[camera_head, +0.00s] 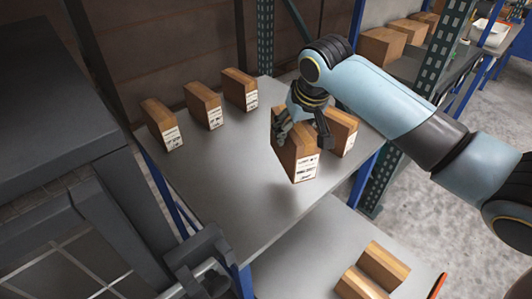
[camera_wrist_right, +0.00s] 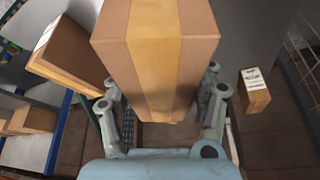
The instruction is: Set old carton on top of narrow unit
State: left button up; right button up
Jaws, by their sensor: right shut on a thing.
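My right gripper (camera_head: 305,118) is shut on a brown carton (camera_head: 303,168) with a white printed label on its lower front face. The carton is tilted and appears held a little above the grey shelf top (camera_head: 235,165), with a dark shadow below it. In the right wrist view, the held carton (camera_wrist_right: 155,50) fills the top middle, with a tan tape strip down it and gripper fingers (camera_wrist_right: 162,112) on both sides. I cannot tell from labels which carton is the old one, or which furniture is the narrow unit. My left gripper does not show.
Three labelled cartons (camera_head: 205,105) stand along the shelf's back left; another (camera_head: 345,132) stands just behind the held one. A lower grey shelf (camera_head: 300,255) bears cartons (camera_head: 383,265). A dark grey cabinet (camera_head: 55,90) stands left. A green perforated post (camera_head: 265,35) rises behind. The shelf's middle is clear.

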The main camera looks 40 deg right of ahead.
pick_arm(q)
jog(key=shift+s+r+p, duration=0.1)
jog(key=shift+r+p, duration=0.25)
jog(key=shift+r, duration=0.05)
pick_arm(e)
jog(key=w+a+f, duration=0.4)
jog(key=a+f, duration=0.3)
jog(key=f, duration=0.1)
jog(key=shift+a+f, duration=0.15)
jog(key=shift+f, duration=0.25)
jog(key=o, duration=1.6)
jog(key=shift+s+f, duration=0.1)
jog(key=shift+f, duration=0.05)
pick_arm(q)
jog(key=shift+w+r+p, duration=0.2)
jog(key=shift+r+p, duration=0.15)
pick_arm(e)
jog(key=v, duration=1.2)
